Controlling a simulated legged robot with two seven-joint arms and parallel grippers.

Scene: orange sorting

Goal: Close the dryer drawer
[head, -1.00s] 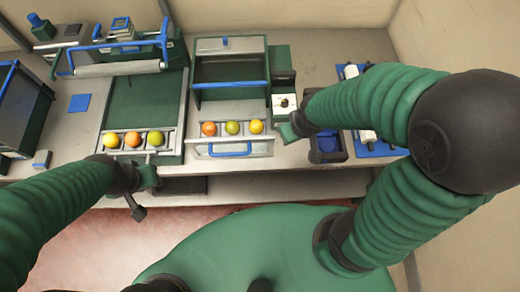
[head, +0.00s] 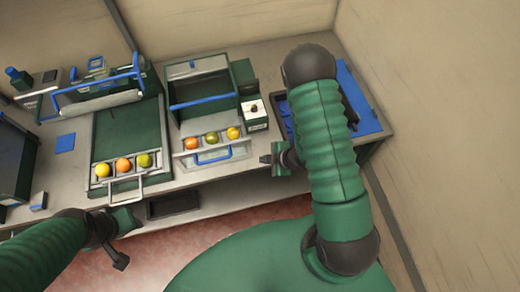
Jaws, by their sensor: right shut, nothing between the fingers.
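The middle machine (head: 200,85), which I take for the dryer, has a drawer (head: 186,160) standing out at its front. The drawer has a blue handle (head: 212,158) and holds an orange (head: 191,143), a green (head: 212,138) and a yellow fruit (head: 233,133). My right gripper (head: 268,159) is shut and empty, just right of the drawer front and apart from it. My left gripper (head: 132,217) is low at the left, in front of the counter's edge. Its fingers are too unclear to tell open from shut.
The left machine (head: 125,130) has a tray with a metal handle (head: 140,185) and three fruits. A small box with a black knob (head: 254,113) stands right of the dryer. A blue tray (head: 360,105) lies at the counter's right, near the wall.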

